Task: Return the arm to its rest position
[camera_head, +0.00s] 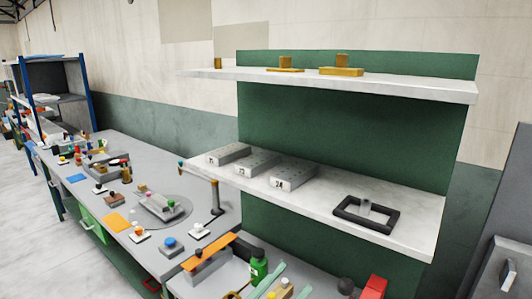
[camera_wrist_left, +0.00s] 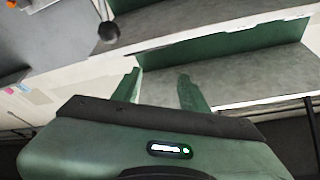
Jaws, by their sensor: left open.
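My left gripper (camera_wrist_left: 160,88) shows in the left wrist view, with its two green fingers apart and nothing between them. Behind the fingers are a pale surface and a grey shelf (camera_wrist_left: 220,85) with a green back edge. I cannot make out the left gripper clearly in the head view. My right gripper shows in neither view.
In the head view, a green-backed rack holds an upper shelf (camera_head: 420,88) and a lower shelf (camera_head: 415,238). Numbered grey blocks (camera_head: 293,178) and a black frame (camera_head: 347,222) lie on the lower one. A cluttered grey bench (camera_head: 130,150) stands left; the floor beside it is clear.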

